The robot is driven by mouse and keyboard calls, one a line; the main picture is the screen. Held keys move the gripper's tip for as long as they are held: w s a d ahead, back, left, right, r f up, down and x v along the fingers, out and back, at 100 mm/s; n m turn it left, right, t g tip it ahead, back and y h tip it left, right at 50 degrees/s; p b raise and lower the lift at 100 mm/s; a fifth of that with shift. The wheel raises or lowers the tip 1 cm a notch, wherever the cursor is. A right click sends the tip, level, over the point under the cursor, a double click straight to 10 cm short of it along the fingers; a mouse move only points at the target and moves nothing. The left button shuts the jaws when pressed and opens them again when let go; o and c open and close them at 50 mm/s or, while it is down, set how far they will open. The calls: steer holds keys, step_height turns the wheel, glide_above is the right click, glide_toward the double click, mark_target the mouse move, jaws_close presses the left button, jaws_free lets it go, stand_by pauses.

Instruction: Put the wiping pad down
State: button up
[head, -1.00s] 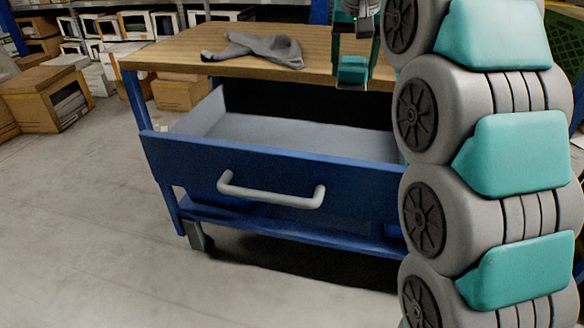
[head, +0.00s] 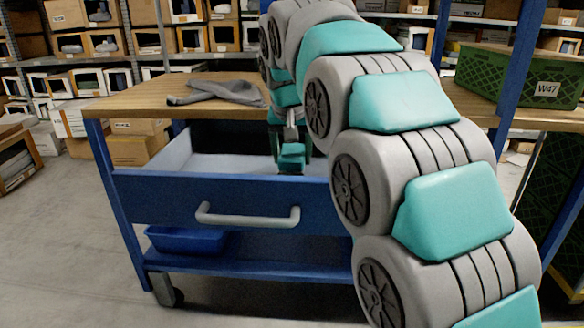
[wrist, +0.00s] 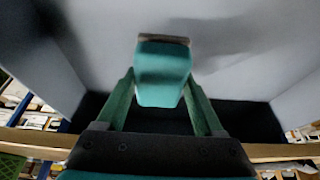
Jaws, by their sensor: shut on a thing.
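My gripper (head: 291,138) is shut on the wiping pad, a small teal block (head: 293,156). In the wrist view the pad (wrist: 163,75) sits between the two fingers of my gripper (wrist: 161,92), with a thin brownish layer along its far edge. The pad is at the open drawer (head: 235,196) of the workbench, just behind the drawer front as seen from the head. The wrist view shows the drawer's grey floor (wrist: 245,50) behind the pad. A shadow falls on that floor; I cannot tell whether the pad touches it.
A grey cloth (head: 222,91) lies on the wooden bench top (head: 125,103). The drawer front carries a grey handle (head: 248,217). A blue bin (head: 185,240) sits on the lower shelf. A green crate labelled W47 (head: 518,75) stands at right. Open floor (head: 60,260) lies at left.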

steer(key=shift+f, duration=1.6)
steer(key=shift+f, duration=0.15)
steer(key=o, duration=1.5)
steer(key=shift+s+r, duration=0.2)
steer(key=shift+r, duration=0.4)
steer(key=v, duration=1.1)
steer(key=shift+s, duration=0.1)
